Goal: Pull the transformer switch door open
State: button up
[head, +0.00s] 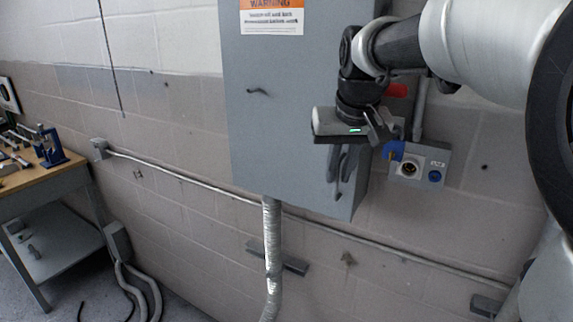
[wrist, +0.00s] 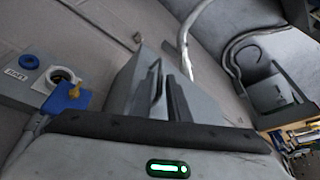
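The grey transformer cabinet (head: 285,130) hangs on the wall in the head view, with an orange and white warning label near its top. Its front face looks shut. A small dark fitting (head: 257,91) is on that front. My gripper (head: 340,175) points down in front of the cabinet's lower right part, and its dark fingers overlap the cabinet there. In the wrist view the gripper's two dark fingers (wrist: 166,92) stand close together against a grey box-like surface (wrist: 125,85). I cannot tell whether they touch it or hold anything. A red lever (head: 397,90) shows right of my wrist.
A socket plate (head: 418,166) with a blue cap (head: 392,151) is just right of my gripper; the cap also shows in the wrist view (wrist: 66,98). A conduit (head: 271,255) runs down from the cabinet. A workbench (head: 40,175) with tools stands far left.

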aim_at(338, 176)
jog(key=shift+x, duration=1.7)
grip_shut()
jog(key=shift+r, duration=0.1)
